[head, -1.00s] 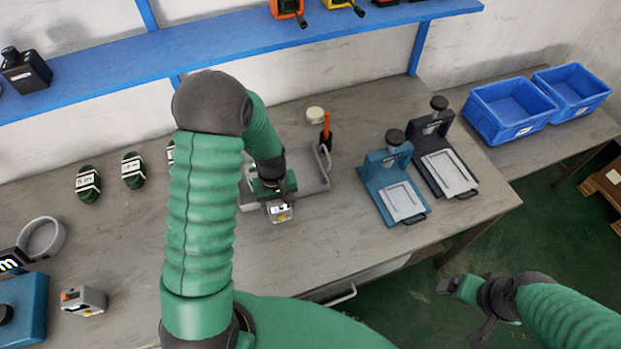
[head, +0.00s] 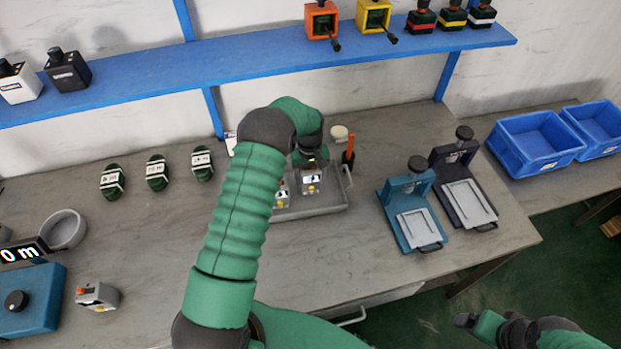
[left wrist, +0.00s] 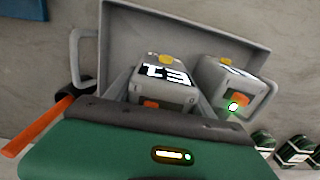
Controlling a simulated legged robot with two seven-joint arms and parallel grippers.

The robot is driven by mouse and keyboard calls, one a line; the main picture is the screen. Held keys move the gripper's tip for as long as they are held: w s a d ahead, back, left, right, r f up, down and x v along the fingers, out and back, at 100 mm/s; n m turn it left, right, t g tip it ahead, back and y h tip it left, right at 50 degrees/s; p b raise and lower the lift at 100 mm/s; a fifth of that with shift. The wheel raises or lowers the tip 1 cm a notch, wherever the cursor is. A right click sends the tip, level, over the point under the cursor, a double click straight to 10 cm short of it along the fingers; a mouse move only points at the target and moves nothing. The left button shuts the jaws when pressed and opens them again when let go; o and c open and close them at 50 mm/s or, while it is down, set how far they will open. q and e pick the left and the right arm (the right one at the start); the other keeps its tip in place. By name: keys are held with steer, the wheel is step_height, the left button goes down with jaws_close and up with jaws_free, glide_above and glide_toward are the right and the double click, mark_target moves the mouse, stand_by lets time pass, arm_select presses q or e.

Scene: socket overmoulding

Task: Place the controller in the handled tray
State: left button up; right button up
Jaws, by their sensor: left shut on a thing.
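The handled grey tray (head: 318,209) stands on the bench in the head view; its wall (left wrist: 190,30) and a side handle also show in the left wrist view. My left gripper (head: 310,163) is shut on a grey controller (head: 312,184), marked T3 (left wrist: 166,78) in the left wrist view. This controller is within the tray's outline; I cannot tell if it touches the floor. Another grey controller (head: 281,197) sits beside it in the tray, also seen in the left wrist view (left wrist: 232,88). My right gripper (head: 466,320) is low at right, away from the bench, jaws unclear.
An orange-handled tool (head: 350,148) stands close to the tray's right side. A teal press fixture (head: 412,205) and a dark one (head: 465,185) are to the right. Several green labelled pieces (head: 157,172) lie left. Another small grey device (head: 97,295) lies at front left.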

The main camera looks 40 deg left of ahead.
mark_target(310, 180)
arm_select(q)
steer(key=shift+w+a+f, duration=0.2)
steer(key=shift+w+a, duration=0.2)
steer(key=shift+w, duration=0.15)
step_height(310, 180, down, 3)
steer(key=shift+r+p, duration=0.2)
steer(key=shift+p, duration=0.35)
steer(key=shift+f, duration=0.35)
steer(key=o, duration=1.5)
